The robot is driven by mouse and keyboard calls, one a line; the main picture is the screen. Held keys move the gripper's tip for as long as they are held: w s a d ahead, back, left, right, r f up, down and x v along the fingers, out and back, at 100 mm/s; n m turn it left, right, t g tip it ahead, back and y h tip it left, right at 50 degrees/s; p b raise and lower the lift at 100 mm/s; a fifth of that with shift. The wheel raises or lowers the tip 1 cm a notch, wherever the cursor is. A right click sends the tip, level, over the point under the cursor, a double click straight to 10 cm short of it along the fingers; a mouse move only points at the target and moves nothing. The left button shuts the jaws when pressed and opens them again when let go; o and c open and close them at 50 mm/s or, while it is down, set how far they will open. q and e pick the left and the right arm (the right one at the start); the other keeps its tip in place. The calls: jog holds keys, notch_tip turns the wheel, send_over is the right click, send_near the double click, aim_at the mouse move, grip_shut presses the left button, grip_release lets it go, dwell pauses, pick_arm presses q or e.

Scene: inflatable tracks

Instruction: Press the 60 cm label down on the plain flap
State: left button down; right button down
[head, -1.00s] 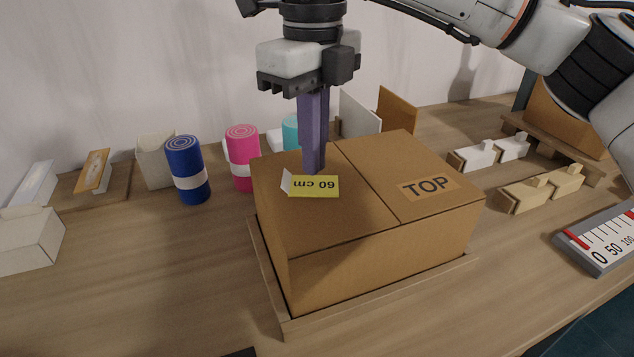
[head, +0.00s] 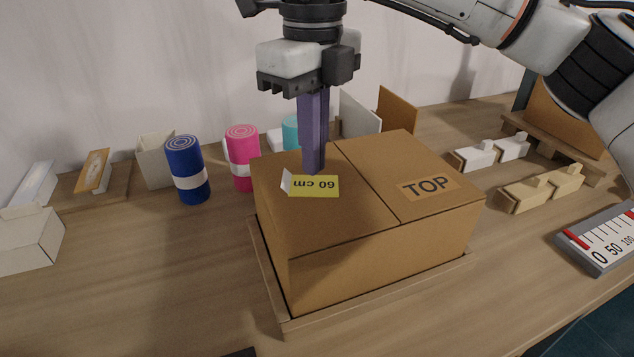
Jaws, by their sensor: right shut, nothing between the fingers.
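The yellow 60 cm label (head: 318,187) lies on the plain flap (head: 325,220) of the closed cardboard box. Its print is upside down in the picture and its white left end is lifted. The other flap (head: 385,160) carries the word TOP. My right gripper (head: 313,170) points straight down with its purple fingers together and nothing between them. Its tips are at the label's far edge; I cannot tell whether they touch the label or the flap. My left gripper is not in view.
The box sits in a shallow wooden tray (head: 375,300). Blue (head: 187,170) and pink (head: 242,158) rolls stand behind it at left. White (head: 490,153) and tan (head: 542,188) blocks and a ruler gauge (head: 600,242) are at right.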

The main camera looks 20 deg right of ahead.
aim_at(314, 185)
jog(key=shift+f+b, duration=0.85)
jog(key=shift+f, duration=0.5)
dwell(0.5)
notch_tip(314, 185, up, 7)
jog(key=p, duration=0.6)
dwell(0.5)
dwell(0.4)
